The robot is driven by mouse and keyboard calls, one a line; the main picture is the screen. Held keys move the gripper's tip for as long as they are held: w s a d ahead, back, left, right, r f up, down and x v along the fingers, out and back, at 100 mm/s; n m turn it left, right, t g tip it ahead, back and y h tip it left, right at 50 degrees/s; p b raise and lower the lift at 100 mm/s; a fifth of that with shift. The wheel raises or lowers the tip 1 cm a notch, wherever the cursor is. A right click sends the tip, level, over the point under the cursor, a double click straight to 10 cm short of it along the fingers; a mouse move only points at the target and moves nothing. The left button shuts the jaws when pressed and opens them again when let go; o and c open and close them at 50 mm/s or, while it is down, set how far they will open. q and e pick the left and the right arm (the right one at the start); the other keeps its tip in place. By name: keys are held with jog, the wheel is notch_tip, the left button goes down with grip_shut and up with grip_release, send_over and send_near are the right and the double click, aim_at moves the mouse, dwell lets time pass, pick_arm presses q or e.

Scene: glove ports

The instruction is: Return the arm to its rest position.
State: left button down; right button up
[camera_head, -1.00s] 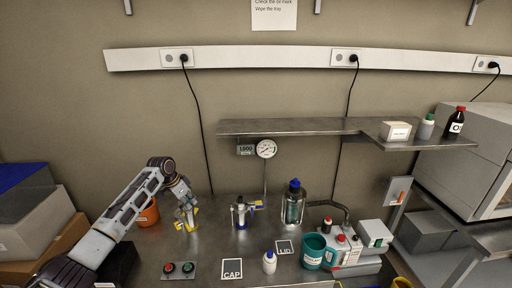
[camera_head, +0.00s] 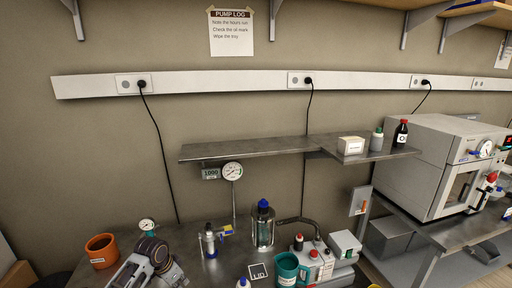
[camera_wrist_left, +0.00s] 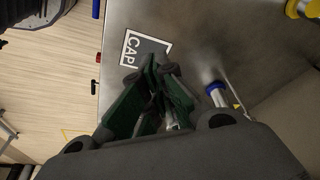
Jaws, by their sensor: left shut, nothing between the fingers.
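My left arm (camera_head: 150,260) is at the bottom left of the head view, low over the bench, with its lower part cut off by the picture edge. In the left wrist view my left gripper (camera_wrist_left: 158,70) has its dark green fingers together and empty. It is above the metal bench, beside the CAP mark (camera_wrist_left: 146,49). My right arm and gripper are in neither view.
An orange pot (camera_head: 101,249) and a small gauge (camera_head: 148,226) stand near the left arm. A clear vessel with a blue collar (camera_head: 210,241), a blue-capped bottle (camera_head: 263,225) and a teal mug (camera_head: 287,268) stand right of it. A metal shelf (camera_head: 245,148) hangs above the bench.

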pick_arm(q)
jog(key=s+d+f+n, duration=0.1)
jog(key=s+d, duration=0.2)
jog(key=s, duration=0.3)
jog(key=s+d+f+n, duration=0.1)
jog(key=s+d, duration=0.3)
jog(key=s, duration=0.3)
jog(key=s+a+r+n+t+y, duration=0.15)
jog(key=s+r+n, duration=0.3)
jog(key=s, duration=0.95)
notch_tip(320, 180, down, 33)
jog(key=s+m+g, duration=0.1)
jog(key=s+g, duration=0.1)
jog(key=s+a+f, duration=0.2)
jog(key=s+f, duration=0.8)
jog(key=s, duration=0.1)
jog(key=s+a+f+g, duration=0.1)
jog(key=s+a+f, duration=0.1)
jog(key=s+f, duration=0.7)
jog(key=shift+s+a+f, duration=0.35)
jog(key=shift+s, duration=0.85)
